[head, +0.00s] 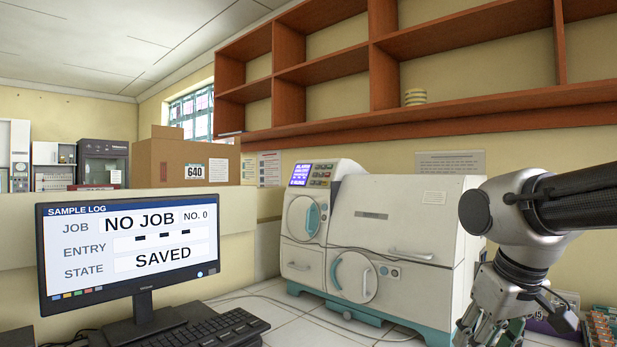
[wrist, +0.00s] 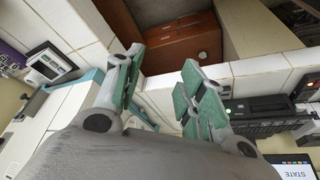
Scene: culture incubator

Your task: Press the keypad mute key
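The white incubator (head: 400,222) with teal trim stands at the middle of the bench in the head view. Its sloped top-left panel has a lit blue display (head: 313,175) with small keys beside it; a mute key cannot be made out at this size. My gripper (head: 495,335) hangs at the lower right of the head view, right of the incubator and apart from its panel, its fingertips partly cut off. In the wrist view my gripper (wrist: 160,78) has its two green-padded fingers spread with nothing between them.
A monitor (head: 130,245) reading NO JOB and SAVED, with a keyboard (head: 215,330), stands at the left. A cable lies across the white tiled bench. A wooden shelf (head: 380,80) hangs above. A cardboard box (head: 190,162) marked 640 is behind the monitor.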

